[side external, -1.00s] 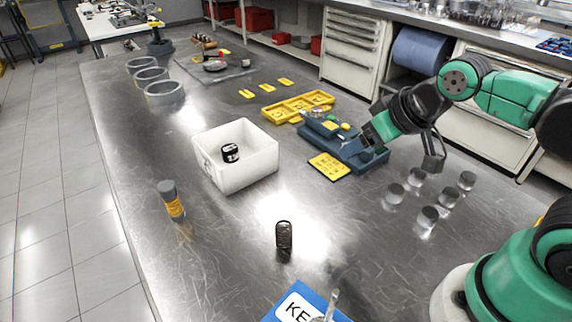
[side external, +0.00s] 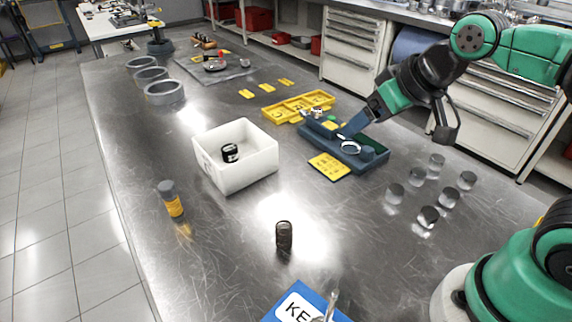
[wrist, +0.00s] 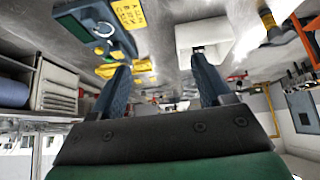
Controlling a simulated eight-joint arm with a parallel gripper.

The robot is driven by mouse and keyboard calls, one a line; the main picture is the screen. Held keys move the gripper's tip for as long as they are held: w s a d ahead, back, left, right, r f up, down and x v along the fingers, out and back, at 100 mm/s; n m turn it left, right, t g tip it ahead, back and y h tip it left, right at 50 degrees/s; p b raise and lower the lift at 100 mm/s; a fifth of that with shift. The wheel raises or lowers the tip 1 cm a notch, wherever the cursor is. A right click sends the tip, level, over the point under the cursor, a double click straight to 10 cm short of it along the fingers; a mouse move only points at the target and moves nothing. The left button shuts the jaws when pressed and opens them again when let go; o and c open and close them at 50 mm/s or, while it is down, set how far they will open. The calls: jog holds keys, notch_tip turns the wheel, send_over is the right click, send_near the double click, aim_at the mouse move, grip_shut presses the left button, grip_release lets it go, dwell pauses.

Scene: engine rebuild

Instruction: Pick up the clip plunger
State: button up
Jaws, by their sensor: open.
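I cannot tell for sure which thing is the clip plunger. The blue tray (wrist: 72,24) appears at the upper left there, beside the left finger.
A white bin (side external: 262,163) holds a dark cylinder. A yellow tray (side external: 285,112) and a yellow card (side external: 328,168) flank the blue tray. Several metal cylinders (side external: 428,215) stand to the right. A grey-orange bottle (side external: 171,199) and a dark ribbed part (side external: 284,235) stand nearer. The steel tabletop between is clear.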

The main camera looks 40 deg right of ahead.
jog(key=w+a+r+n+t+y, duration=0.2)
jog(key=w+a+r+n+y, duration=0.15)
jog(key=w+a, duration=0.55)
jog(key=n+t+y, duration=0.1)
jog(key=n+y, duration=0.4)
send_over(164, 198)
jog(key=s+d, duration=0.2)
jog(key=d, duration=0.1)
notch_tip(164, 198, down, 4)
jog(key=shift+m, duration=0.35)
notch_tip(164, 198, down, 13)
jog(key=shift+w+d+r, duration=0.1)
jog(key=shift+w+d, duration=0.05)
jog(key=shift+w+f, duration=0.15)
jog(key=shift+f, duration=0.05)
jog(key=shift+x, duration=2.65)
jog(key=shift+r, duration=0.1)
grip_shut()
